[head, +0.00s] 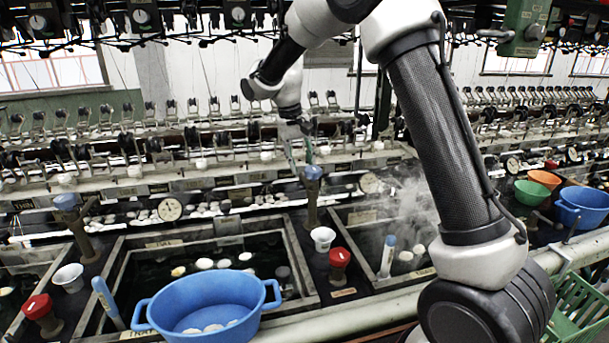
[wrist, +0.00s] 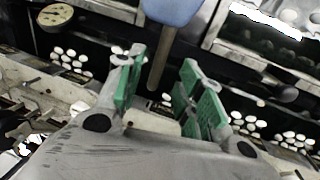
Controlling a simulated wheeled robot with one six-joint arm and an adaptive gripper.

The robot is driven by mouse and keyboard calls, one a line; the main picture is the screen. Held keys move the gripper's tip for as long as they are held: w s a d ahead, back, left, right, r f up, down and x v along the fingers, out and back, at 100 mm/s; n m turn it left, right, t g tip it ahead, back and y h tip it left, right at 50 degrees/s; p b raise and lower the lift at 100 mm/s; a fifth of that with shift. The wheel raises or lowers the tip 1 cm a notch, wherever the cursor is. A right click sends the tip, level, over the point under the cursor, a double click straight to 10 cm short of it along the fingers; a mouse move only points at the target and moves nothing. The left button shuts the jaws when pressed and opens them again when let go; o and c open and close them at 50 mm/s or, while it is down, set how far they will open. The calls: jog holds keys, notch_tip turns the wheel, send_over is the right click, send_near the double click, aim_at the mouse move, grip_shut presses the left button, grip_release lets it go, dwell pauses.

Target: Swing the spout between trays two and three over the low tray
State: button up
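A spout (head: 312,190) with a blue top stands on the dark divider between the middle tray (head: 297,262) and the right tray (head: 352,262). My gripper (head: 299,152) hangs just above and behind its blue top in the head view. In the wrist view the blue top (wrist: 172,8) is at the upper edge, and a thin brown-grey bar (wrist: 160,60) runs from it toward the gap between the green-padded fingers. My gripper (wrist: 162,88) is open there, with nothing visibly clamped. Both trays hold dark water with pale cocoons. Which tray is low is unclear.
A blue basin (head: 160,316) overlaps the middle tray's front. A white cup (head: 322,236) and red-topped valve (head: 339,258) stand in front of the spout. Another blue-topped spout (head: 72,215) is at left. A round gauge (head: 169,209) sits behind; steam rises over the right tray.

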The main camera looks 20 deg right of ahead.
aim_at(305, 178)
jog(key=shift+d+f, duration=0.2)
jog(key=shift+f, duration=0.95)
jog(key=shift+d+f, duration=0.2)
jog(key=shift+f, duration=0.9)
grip_shut()
